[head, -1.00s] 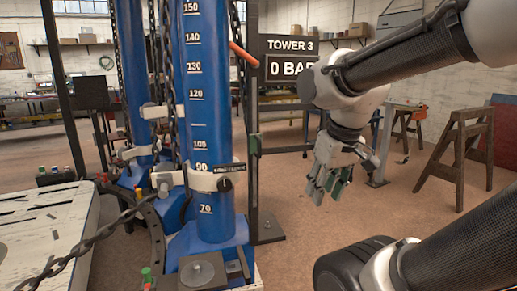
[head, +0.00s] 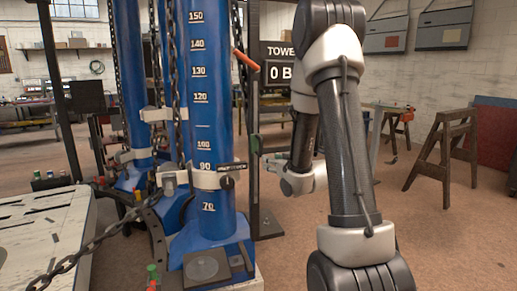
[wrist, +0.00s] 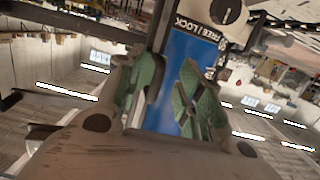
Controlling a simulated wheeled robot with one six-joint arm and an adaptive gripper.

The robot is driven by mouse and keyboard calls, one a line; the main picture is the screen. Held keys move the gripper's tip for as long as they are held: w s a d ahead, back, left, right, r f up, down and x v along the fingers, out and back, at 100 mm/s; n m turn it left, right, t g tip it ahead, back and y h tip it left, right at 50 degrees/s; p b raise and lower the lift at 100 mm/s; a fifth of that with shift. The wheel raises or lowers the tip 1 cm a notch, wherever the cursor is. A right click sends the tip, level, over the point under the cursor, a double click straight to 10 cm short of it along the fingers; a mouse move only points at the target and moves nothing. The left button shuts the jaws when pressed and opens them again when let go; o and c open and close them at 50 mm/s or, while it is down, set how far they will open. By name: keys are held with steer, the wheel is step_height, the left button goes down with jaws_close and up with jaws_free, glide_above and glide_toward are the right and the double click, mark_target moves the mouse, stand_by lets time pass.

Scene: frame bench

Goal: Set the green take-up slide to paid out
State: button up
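A small green piece (head: 254,143), which looks like the take-up slide, sits on the dark upright post (head: 254,190) just right of the blue tower in the head view. My gripper (head: 268,160) is beside that post, pointing left, with its fingers partly blurred into the background there. In the wrist view my gripper (wrist: 160,92) has its two green-padded fingers apart with nothing held between them. Beyond the fingers is a blue column (wrist: 180,65) with a FREE | LOCK label (wrist: 197,29). I cannot pick out the slide in the wrist view.
The blue tower (head: 208,120) carries a number scale, a pale clamp collar (head: 207,180) and hanging chains. An orange lever (head: 246,60) juts out above. A sign (head: 278,63) is partly behind my arm. A wooden trestle (head: 440,150) stands right. Open floor lies between.

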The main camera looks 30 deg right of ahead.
mark_target(262, 146)
steer(key=shift+t, duration=0.9)
steer(key=w+r, duration=0.1)
steer(key=w, duration=0.1)
steer(key=w+r, duration=0.1)
steer(key=w, duration=0.2)
steer(key=w+r, duration=0.2)
steer(key=w, duration=0.1)
steer(key=shift+w+a, duration=0.15)
steer(key=shift+a, duration=0.2)
jaws_close()
